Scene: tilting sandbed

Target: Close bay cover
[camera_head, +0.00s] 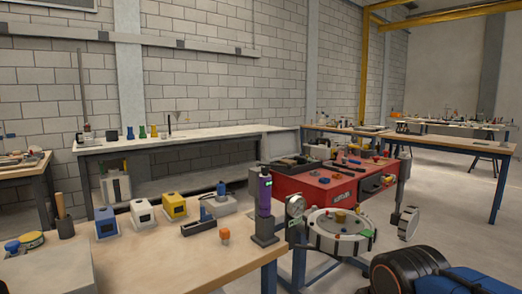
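I cannot make out for certain which thing is the bay cover. A round pale apparatus (341,243) with a dial gauge (296,207) stands on a blue frame just right of the near bench. Small green and orange parts sit around its rim, and a brownish piece (341,216) lies on top. Behind it is a red chest (312,188) with tools on its top and a dark opening or drawer front on its right side. My gripper is not in view.
Open floor (450,215) lies at the right.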

